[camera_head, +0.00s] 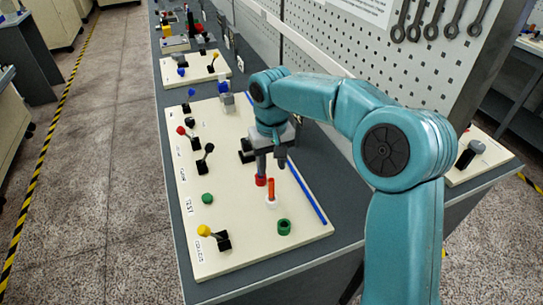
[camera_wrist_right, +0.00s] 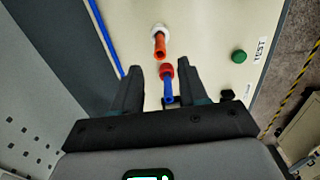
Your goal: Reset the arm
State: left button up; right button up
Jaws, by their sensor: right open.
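My right gripper (camera_head: 271,164) hangs over the cream board (camera_head: 227,262), its fingers pointing down. In the right wrist view its two fingers (camera_wrist_right: 165,80) stand apart with open space between them. A blue spindle in a red collar (camera_wrist_right: 168,88) shows between the fingertips; I cannot tell how far below them it is. In the head view its red collar (camera_head: 260,180) shows just beside the fingers. An orange-red spindle in a white collar (camera_head: 271,192) stands close by, nearer the board's front, and also shows in the right wrist view (camera_wrist_right: 159,44). My left gripper is not in view.
A green ring (camera_head: 284,227), a green button (camera_head: 207,198) and a yellow-knobbed lever (camera_head: 205,231) are on the board. More levers stand farther back. A blue rod (camera_head: 305,193) runs along the right edge. A perforated panel (camera_head: 340,50) rises behind the bench.

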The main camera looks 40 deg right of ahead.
jog(key=shift+r, duration=1.2)
jog(key=shift+s, duration=0.1)
